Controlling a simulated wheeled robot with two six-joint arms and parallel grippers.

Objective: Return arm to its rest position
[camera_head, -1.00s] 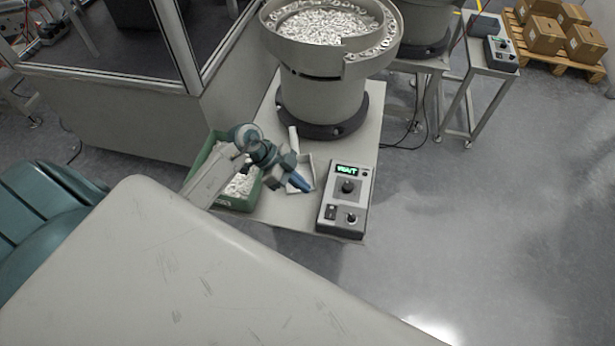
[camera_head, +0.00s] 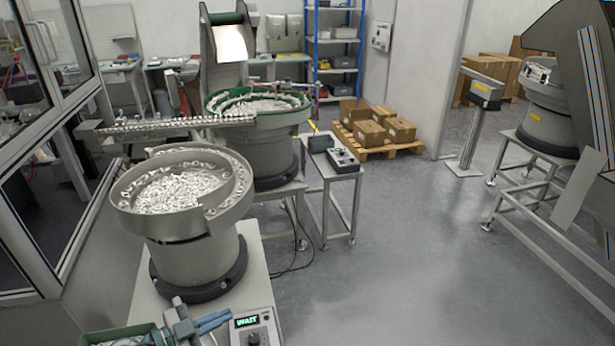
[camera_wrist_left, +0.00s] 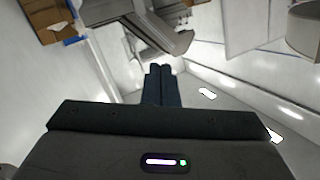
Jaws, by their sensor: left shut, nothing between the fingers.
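My left gripper (camera_head: 226,320) shows at the bottom of the head view, with its blue fingers pointing right. It is shut and empty, and it appears beside the control box (camera_head: 255,330) whose green display reads "WAIT". In the left wrist view the two dark fingers (camera_wrist_left: 160,70) lie side by side, with nothing between them. A green bin (camera_head: 95,338) is partly cut off at the bottom edge, left of the gripper. My right gripper is not in view.
A bowl feeder (camera_head: 195,250) full of white caps stands on the table behind the gripper. A second feeder (camera_head: 268,150) and a small stand (camera_head: 335,180) are farther back. Cardboard boxes sit on a pallet (camera_head: 378,150). Open grey floor (camera_head: 410,260) lies to the right.

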